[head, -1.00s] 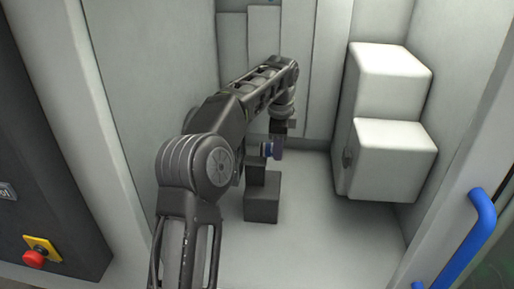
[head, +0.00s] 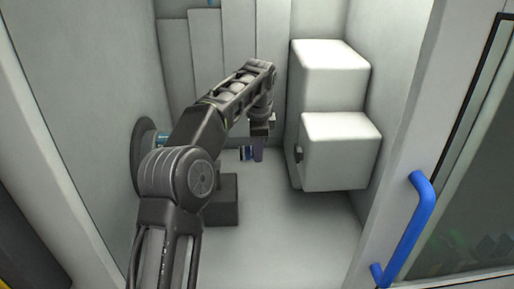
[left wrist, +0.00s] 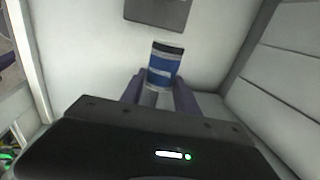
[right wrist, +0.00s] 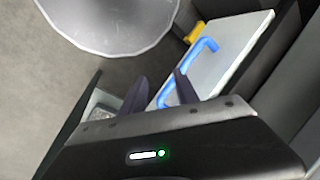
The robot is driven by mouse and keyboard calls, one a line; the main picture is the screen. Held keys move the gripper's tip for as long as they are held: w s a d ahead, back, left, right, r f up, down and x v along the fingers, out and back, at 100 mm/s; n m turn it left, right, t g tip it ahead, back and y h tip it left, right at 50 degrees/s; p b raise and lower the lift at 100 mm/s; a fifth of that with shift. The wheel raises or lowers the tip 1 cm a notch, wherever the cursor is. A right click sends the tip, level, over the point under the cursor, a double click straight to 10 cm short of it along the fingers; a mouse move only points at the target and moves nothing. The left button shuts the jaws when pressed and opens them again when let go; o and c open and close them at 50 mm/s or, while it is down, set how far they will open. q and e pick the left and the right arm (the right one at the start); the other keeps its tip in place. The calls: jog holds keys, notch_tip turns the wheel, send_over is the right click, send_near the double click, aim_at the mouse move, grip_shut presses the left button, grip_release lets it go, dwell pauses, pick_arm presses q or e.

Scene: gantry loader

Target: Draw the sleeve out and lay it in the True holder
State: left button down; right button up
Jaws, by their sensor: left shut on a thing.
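The sleeve (left wrist: 165,66) is a short blue cylinder with a pale band and a dark end band. My left gripper (left wrist: 160,96) is shut on it, with a purple finger on each side. In the head view the sleeve (head: 247,153) is a small blue shape beside the left fingers (head: 257,150), held above the floor. A grey block (head: 222,205) stands on the floor to the left, partly behind my arm. No marking shows which thing is the True holder. My right gripper (right wrist: 160,82) is open and empty, outside the enclosure.
A dark round fixture (head: 143,150) with a teal part (head: 162,139) is on the left wall, partly hidden by my arm. White stepped boxes (head: 340,150) stand at the right. The door has a blue handle (head: 410,225). The middle floor is clear.

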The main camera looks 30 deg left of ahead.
dwell(0.3)
pick_arm(q)
jog(key=shift+w+d+r+p, duration=0.15)
jog(key=shift+w+d+p, duration=0.2)
jog(key=shift+d+p, duration=0.25)
jog(key=shift+w+d+r+p, duration=0.1)
jog(key=shift+w+d+p, duration=0.2)
jog(key=shift+d+p, duration=0.3)
jog(key=shift+a, duration=0.1)
